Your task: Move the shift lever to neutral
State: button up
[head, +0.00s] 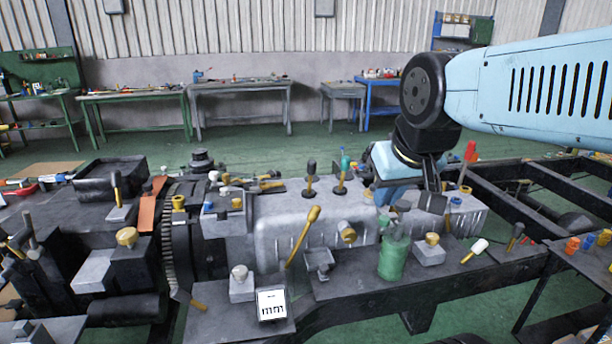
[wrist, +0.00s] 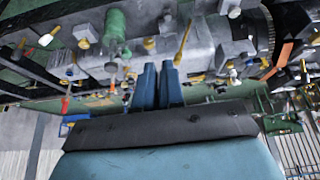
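The frames do not settle which lever is the shift lever. A long yellow lever (head: 303,237) leans up to the right in front of the grey gearbox housing (head: 275,222); a yellow lever also shows in the wrist view (wrist: 183,43). A black-knobbed lever (head: 310,178) and a teal-knobbed lever (head: 343,175) stand nearly upright on top of the housing. My gripper (head: 412,203) is over the housing's right end, right of these levers. In the wrist view its two blue fingers (wrist: 158,65) are close together with nothing visible between them.
A green bottle (head: 394,252) stands in front of the housing below my gripper. A red-handled tool (head: 468,160) stands to its right. A black-knobbed lever (head: 116,187) stands at far left. Black frame rails (head: 520,177) extend right. Workbenches (head: 238,88) line the back wall.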

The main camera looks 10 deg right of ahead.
aim_at(308, 165)
jog(key=o, duration=0.9)
jog(key=w+d+n+t+h, duration=0.1)
jog(key=w+d+t, duration=0.2)
jog(key=w, duration=1.2)
jog(key=shift+w+d+h, duration=0.15)
jog(key=shift+d+h, duration=0.05)
jog(key=shift+h, duration=0.1)
jog(key=w+d+f+n+t, duration=0.1)
jog(key=w+f+n+t, duration=0.1)
jog(key=w, duration=1.1)
jog(key=shift+t+y, duration=0.4)
jog(key=shift+t, duration=0.1)
jog(key=w+a+f+n+t+y, duration=0.1)
jog(key=w+f+y, duration=0.2)
jog(key=w+f, duration=0.1)
jog(key=w+a+f+n+t+y, duration=0.1)
jog(key=w+f+n+y, duration=0.1)
jog(key=w+f, duration=0.3)
jog(key=w+a+f+n+t+y, duration=0.1)
jog(key=w+f+n+y, duration=0.1)
jog(key=w+f+y, duration=0.2)
jog(key=shift+w+f+t+y, duration=0.3)
jog(key=shift+t+y, duration=0.1)
jog(key=shift+y, duration=0.1)
jog(key=shift+x, duration=3.75)
jog(key=shift+a, duration=0.1)
grip_shut()
